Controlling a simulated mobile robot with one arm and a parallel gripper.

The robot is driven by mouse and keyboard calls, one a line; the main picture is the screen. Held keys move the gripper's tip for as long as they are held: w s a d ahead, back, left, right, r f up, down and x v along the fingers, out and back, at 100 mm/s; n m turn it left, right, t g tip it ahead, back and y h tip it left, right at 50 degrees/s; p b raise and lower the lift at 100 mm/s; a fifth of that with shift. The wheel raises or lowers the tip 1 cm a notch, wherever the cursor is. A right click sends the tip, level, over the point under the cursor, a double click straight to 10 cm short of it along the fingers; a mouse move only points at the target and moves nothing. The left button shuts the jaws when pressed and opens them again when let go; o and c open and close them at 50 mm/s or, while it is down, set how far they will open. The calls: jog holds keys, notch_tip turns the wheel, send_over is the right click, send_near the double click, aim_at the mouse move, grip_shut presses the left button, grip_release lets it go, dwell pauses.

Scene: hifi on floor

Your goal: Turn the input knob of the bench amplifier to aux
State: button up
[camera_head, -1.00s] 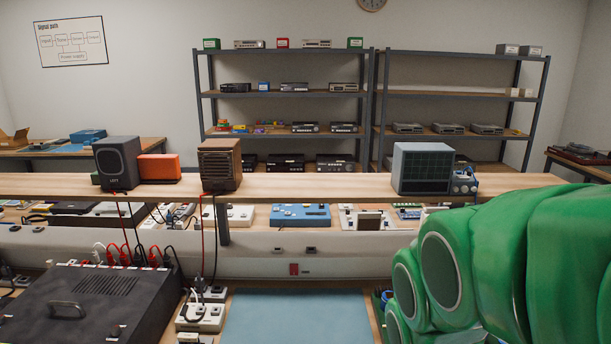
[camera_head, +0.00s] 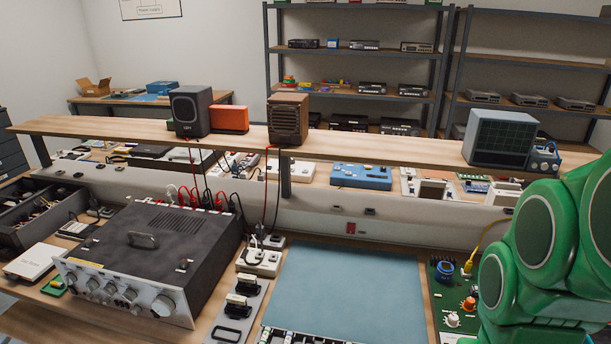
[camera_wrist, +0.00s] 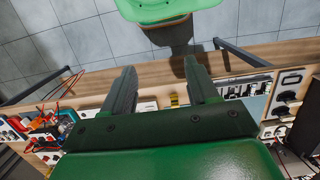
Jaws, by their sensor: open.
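The bench amplifier (camera_head: 170,250) is a wide black box with a silver front panel, on the bench at the left in the head view. Its front panel (camera_head: 122,288) carries several silver knobs and faces the lower left. I cannot read which knob is the input knob or where it points. My gripper (camera_wrist: 161,90) shows in the wrist view, with its two dark fingers apart and nothing between them. It is above the bench's front edge, away from the amplifier. In the head view my green arm is at the right, and the gripper is out of that view.
A blue mat (camera_head: 345,290) lies right of the amplifier, with power strips (camera_head: 243,290) between them. A green circuit board (camera_head: 455,297) lies by my arm. A raised shelf (camera_head: 370,146) with speakers spans the back. A green stool seat (camera_wrist: 155,8) stands before the bench.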

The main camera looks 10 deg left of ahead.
jog(key=w+a+r+n+t+y, duration=0.3)
jog(key=w+a, duration=1)
jog(key=a, duration=0.1)
jog(key=w+a+r+n+t+y, duration=0.3)
jog(key=w+a+r+t, duration=0.1)
jog(key=w+a, duration=0.9)
jog(key=w+a+r+t+y, duration=0.1)
jog(key=w+a+r+t, duration=0.2)
jog(key=a, duration=0.9)
jog(key=w+a+r+t+y, duration=0.1)
jog(key=w+a+r+t, duration=0.1)
jog(key=a, duration=0.9)
jog(key=w+a+r+t+y, duration=0.2)
jog(key=w+a+r+t, duration=0.1)
jog(key=a, duration=0.9)
jog(key=s+a+f+m+t+h, duration=0.1)
jog(key=s+a+f+t+h, duration=0.3)
jog(key=s+a, duration=0.45)
jog(key=s+a+f+m+h, duration=0.15)
jog(key=s+f+h, duration=0.45)
jog(key=s+f, duration=0.75)
send_near(129, 296)
jog(key=f, duration=0.2)
jog(key=shift+t, duration=0.4)
jog(key=shift+w+a+r, duration=0.1)
jog(key=shift+w+a, duration=0.05)
jog(key=shift+w, duration=1.75)
jog(key=shift+w+a+r, duration=0.1)
jog(key=shift+w+a, duration=0.05)
jog(key=shift+w, duration=1.8)
